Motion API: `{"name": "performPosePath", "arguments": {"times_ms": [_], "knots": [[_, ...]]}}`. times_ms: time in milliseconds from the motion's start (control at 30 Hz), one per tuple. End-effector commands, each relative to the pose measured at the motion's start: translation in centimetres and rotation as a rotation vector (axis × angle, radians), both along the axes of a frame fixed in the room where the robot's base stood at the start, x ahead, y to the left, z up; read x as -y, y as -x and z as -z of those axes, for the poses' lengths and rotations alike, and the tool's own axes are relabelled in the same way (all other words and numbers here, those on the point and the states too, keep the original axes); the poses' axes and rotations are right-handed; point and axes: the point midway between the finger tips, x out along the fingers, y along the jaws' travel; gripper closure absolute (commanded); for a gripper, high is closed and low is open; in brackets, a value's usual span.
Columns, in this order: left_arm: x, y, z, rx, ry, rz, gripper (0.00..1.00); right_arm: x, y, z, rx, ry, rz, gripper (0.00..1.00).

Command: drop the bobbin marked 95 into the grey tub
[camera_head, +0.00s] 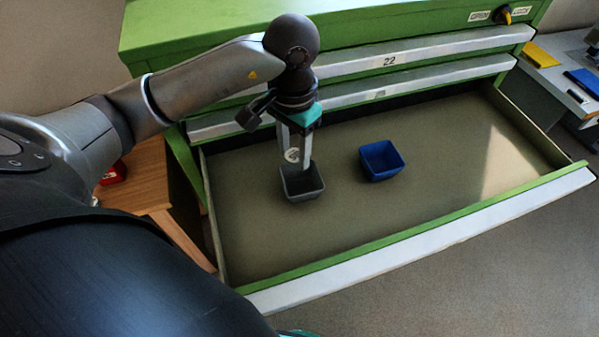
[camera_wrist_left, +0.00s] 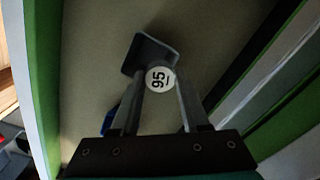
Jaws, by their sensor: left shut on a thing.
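The bobbin marked 95 (camera_wrist_left: 160,79) is between the fingers of my left gripper (camera_wrist_left: 160,90), its round white label facing the wrist camera. In the head view my left gripper (camera_head: 294,158) points down over the grey tub (camera_head: 302,187), shut on the bobbin. The grey tub stands in the open drawer, towards its left side, and also shows in the left wrist view (camera_wrist_left: 150,52) beyond the bobbin. The bobbin is above or at the tub's mouth; I cannot tell how deep. My right gripper is not in view.
A blue tub (camera_head: 381,161) stands in the drawer to the right of the grey tub. The rest of the drawer floor (camera_head: 440,150) is bare. The green cabinet (camera_head: 200,35) rises behind, and the drawer's front edge (camera_head: 420,240) runs along the near side.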

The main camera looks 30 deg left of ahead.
Motion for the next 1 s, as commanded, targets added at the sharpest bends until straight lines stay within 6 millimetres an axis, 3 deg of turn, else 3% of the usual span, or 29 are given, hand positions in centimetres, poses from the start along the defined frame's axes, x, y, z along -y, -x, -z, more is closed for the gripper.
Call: {"name": "performPosePath", "arguments": {"times_ms": [100, 300, 667, 700, 1000], "knots": [[0.1, 0.0, 1.7, -0.001, 0.002, -0.001, 1.0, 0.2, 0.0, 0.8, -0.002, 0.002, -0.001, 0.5], [0.0, 0.0, 3.3, 0.0, 0.001, -0.001, 1.0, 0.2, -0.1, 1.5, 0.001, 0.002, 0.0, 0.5], [0.0, 0.0, 3.6, 0.001, 0.0, 0.0, 1.0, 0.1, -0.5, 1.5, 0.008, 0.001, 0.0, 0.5], [0.0, 0.0, 3.6, 0.001, 0.0, 0.0, 0.53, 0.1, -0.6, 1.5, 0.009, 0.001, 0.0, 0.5], [0.0, 0.0, 3.6, 0.001, 0.0, 0.0, 0.2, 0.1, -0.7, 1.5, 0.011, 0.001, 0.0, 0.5]]}}
